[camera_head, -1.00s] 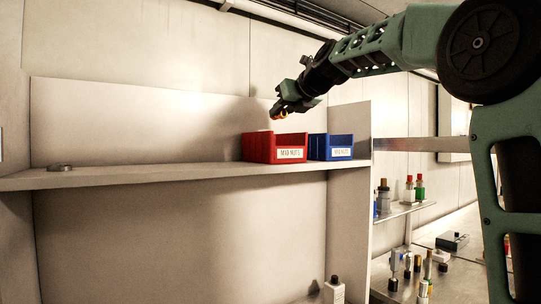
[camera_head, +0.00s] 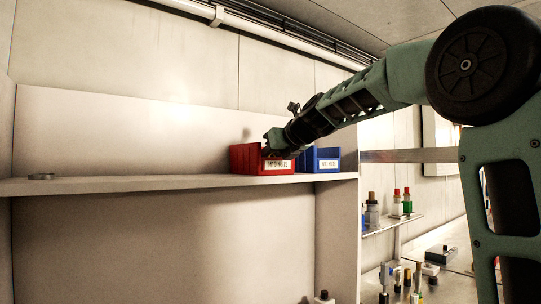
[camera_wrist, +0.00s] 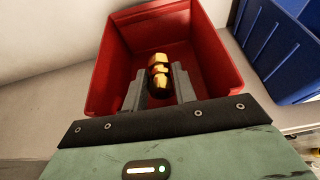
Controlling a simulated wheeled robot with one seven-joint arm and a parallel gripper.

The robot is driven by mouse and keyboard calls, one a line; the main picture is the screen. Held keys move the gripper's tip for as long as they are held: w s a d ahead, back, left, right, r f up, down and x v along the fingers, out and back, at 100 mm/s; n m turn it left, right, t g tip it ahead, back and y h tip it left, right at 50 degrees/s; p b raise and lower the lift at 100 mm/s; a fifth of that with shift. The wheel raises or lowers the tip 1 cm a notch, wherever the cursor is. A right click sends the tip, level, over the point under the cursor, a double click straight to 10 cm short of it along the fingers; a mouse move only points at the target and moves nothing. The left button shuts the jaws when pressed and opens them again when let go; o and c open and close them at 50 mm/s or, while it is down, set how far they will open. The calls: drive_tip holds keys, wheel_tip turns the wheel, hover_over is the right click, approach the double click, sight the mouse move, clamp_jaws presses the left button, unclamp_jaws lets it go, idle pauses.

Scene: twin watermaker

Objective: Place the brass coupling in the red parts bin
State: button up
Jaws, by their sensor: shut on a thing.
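The red parts bin (camera_head: 248,160) stands on the shelf in the head view, with a white label on its front. It fills the upper middle of the wrist view (camera_wrist: 215,65). My gripper (camera_head: 270,146) is at the bin's opening in the head view. In the wrist view my gripper (camera_wrist: 159,85) reaches over the near edge of the bin, with its fingers shut on the brass coupling (camera_wrist: 159,65). The coupling is shiny gold and shows against the bin's interior. Whether it touches the bin floor I cannot tell. In the head view the coupling is hidden.
A blue bin (camera_head: 322,160) stands just right of the red one and also shows in the wrist view (camera_wrist: 285,45). A grey round part (camera_head: 41,176) lies on the shelf (camera_head: 130,186) far left. The shelf between is clear. Small bottles stand on a lower right ledge.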

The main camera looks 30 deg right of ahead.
drive_tip(key=shift+f, duration=0.45)
drive_tip(key=shift+f, duration=0.1)
drive_tip(key=o, duration=1)
drive_tip(key=shift+r, duration=0.4)
drive_tip(key=b+v, duration=0.1)
drive_tip(key=v, duration=1.1)
drive_tip(key=shift+r+b, duration=0.25)
drive_tip(key=shift+b, duration=0.15)
